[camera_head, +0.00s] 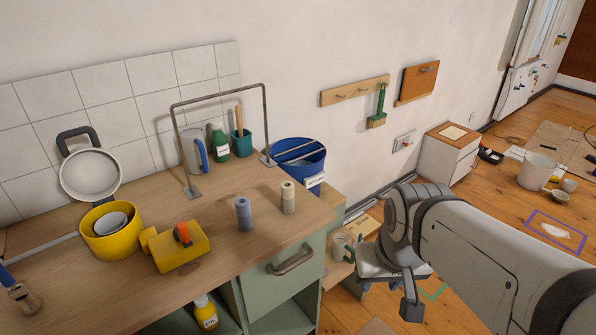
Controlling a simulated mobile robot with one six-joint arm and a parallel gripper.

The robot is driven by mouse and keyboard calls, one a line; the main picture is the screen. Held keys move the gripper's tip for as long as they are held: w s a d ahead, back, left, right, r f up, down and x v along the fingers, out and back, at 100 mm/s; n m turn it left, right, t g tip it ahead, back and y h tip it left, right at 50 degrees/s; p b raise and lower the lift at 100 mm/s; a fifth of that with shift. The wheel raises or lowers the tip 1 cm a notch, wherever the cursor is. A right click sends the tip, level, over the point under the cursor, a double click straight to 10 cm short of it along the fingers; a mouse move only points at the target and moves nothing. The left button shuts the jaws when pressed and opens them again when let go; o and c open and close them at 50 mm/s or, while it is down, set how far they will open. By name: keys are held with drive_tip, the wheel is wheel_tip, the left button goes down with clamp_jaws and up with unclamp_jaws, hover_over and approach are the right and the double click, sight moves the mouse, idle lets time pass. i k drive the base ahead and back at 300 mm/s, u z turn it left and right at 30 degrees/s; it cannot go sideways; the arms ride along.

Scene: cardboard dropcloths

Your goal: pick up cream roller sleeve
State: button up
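The cream roller sleeve (288,197) stands upright on the wooden worktop (225,273), near its right end. A similar blue-grey roller sleeve (243,214) stands upright just left of it, apart from it. My gripper (388,299) hangs off to the right of the worktop, clear of the sleeve. Its fingers point down and look spread apart, with nothing seen between them. The far finger is small and partly hidden by the gripper body.
A drawer handle (291,261) juts from the green cabinet front.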

sight(287, 187)
drive_tip(key=u, duration=0.15)
drive_tip(key=i, duration=0.9)
drive_tip(key=z, duration=0.05)
